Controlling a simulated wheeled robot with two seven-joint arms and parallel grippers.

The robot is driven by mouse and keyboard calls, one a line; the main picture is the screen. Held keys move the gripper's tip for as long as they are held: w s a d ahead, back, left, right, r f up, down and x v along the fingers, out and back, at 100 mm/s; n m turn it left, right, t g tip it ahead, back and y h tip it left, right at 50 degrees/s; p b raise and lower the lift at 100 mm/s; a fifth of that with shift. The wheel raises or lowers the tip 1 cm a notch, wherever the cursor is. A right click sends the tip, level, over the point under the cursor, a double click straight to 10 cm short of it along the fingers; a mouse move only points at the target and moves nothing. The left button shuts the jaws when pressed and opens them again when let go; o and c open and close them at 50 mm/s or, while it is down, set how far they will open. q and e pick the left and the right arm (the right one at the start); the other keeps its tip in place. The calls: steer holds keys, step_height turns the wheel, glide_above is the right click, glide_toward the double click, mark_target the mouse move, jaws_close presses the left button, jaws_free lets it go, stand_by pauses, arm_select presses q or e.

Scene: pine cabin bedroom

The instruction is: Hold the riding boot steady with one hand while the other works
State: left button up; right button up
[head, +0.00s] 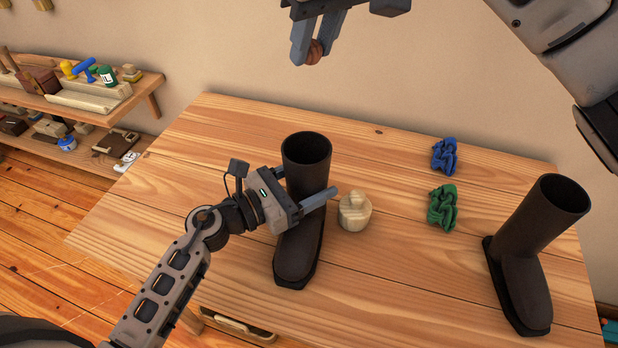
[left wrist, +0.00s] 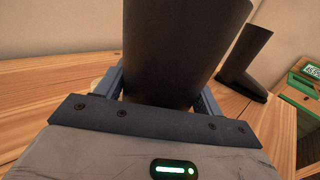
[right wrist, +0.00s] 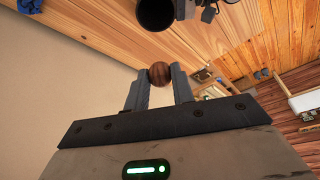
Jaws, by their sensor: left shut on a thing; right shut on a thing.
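A dark brown riding boot (head: 302,235) stands upright on the wooden table (head: 400,290), toe toward the front. My left gripper (head: 303,197) is shut around its shaft; the left wrist view shows the shaft (left wrist: 180,50) between both fingers. My right gripper (head: 307,58) is high above the table's back edge, near the wall. It is shut on a small brown wooden ball or knob (head: 315,51), which also shows between the fingertips in the right wrist view (right wrist: 159,74). A second, matching boot (head: 520,285) stands upright at the table's right side, apart from both grippers.
A pale round wooden piece with a knob (head: 355,212) stands just right of the held boot. A crumpled blue cloth (head: 445,156) and a green cloth (head: 442,207) lie between the boots. A shelf (head: 90,100) with tools and bottles is at the left wall. The table's left part is clear.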

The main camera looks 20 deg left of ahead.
step_height(320, 180, down, 10)
steer(key=d, duration=0.1)
steer(key=shift+d, duration=0.15)
stand_by(0.5)
steer(key=o, duration=1)
steer(key=shift+r, duration=0.1)
steer(key=v, duration=1.2)
